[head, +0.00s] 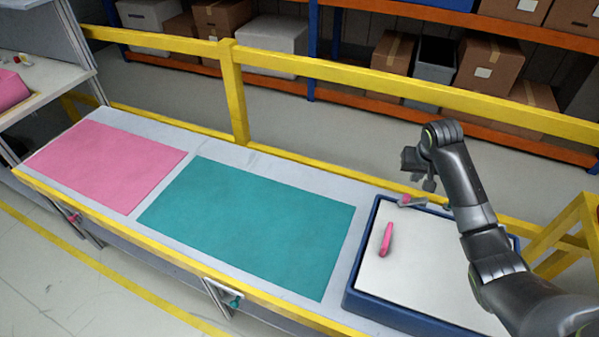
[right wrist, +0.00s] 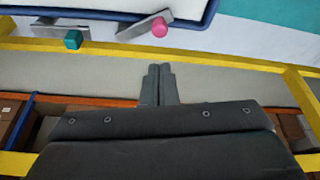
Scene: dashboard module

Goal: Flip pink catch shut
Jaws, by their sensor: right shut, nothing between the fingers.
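One pink-knobbed metal catch (head: 408,201) is at the far edge of the blue-rimmed tray (head: 350,284). Its pink knob also shows in the right wrist view (right wrist: 159,27), on a grey metal bar lying at an angle by the tray rim. My right gripper (head: 430,184) is above and beyond that edge, to the right of the catch. In the right wrist view its fingers (right wrist: 158,84) are together, empty and apart from the knob. A teal-knobbed catch (right wrist: 73,39) is beside it to the left. My left gripper is not in view.
A pink handle-like piece (head: 386,240) rests on the tray's white panel (head: 418,272). A pink mat (head: 105,165) and a teal mat (head: 250,222) lie left of it. A yellow rail (head: 330,72) runs behind the bench. Small pink (head: 73,218) and teal (head: 235,301) knobs show at the front.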

